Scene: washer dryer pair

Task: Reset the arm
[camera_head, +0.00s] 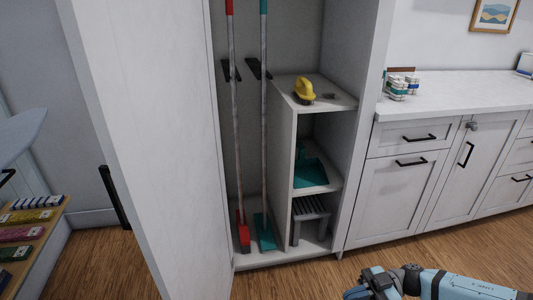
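Part of my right arm reaches in from the right along the bottom edge, as blue and black links in front of the wooden floor. No gripper fingers can be made out on it, and its left end is cut off by the frame's bottom edge. My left arm and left gripper are not in view. No object is seen held.
A white tall cabinet (350,130) stands open, its door (140,120) swung left. Inside are a red broom (243,235), a teal mop (264,235), a yellow brush (304,89) and a teal dustpan (311,173). A counter (460,95) stands right. Floor (300,280) in front shows clear.

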